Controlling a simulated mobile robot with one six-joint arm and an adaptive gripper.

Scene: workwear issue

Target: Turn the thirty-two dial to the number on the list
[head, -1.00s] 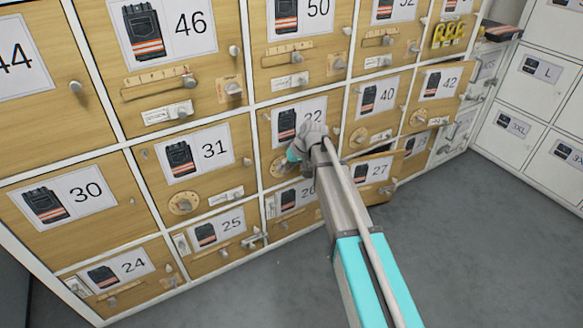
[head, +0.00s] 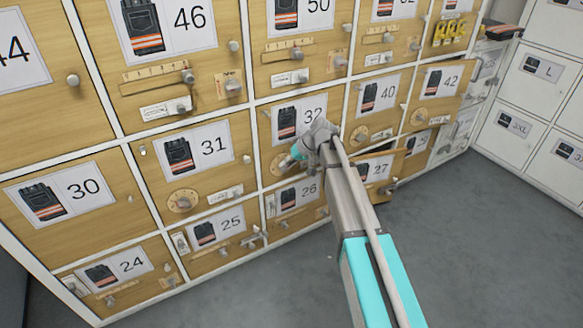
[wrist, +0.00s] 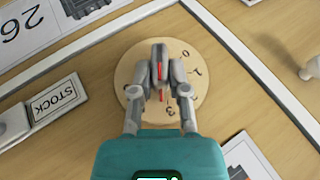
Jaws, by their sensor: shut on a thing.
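The thirty-two door carries a card with 32 and a dark garment with orange stripes (head: 287,120). Its round wooden dial (head: 281,164) is below the card, partly hidden by my gripper (head: 298,152). My gripper (wrist: 160,75) is shut on the dial's grey knob, which has a red pointer line. The fingers hide part of the dial. No list can be made out.
A STOCK plate (wrist: 55,98) is beside the dial, and a pale door knob (wrist: 312,68) is at the right. Neighbouring doors 31 (head: 186,155), 40 (head: 378,97) and 26 (head: 298,195) surround it. The door by 27 (head: 390,165) appears ajar. Grey floor is clear.

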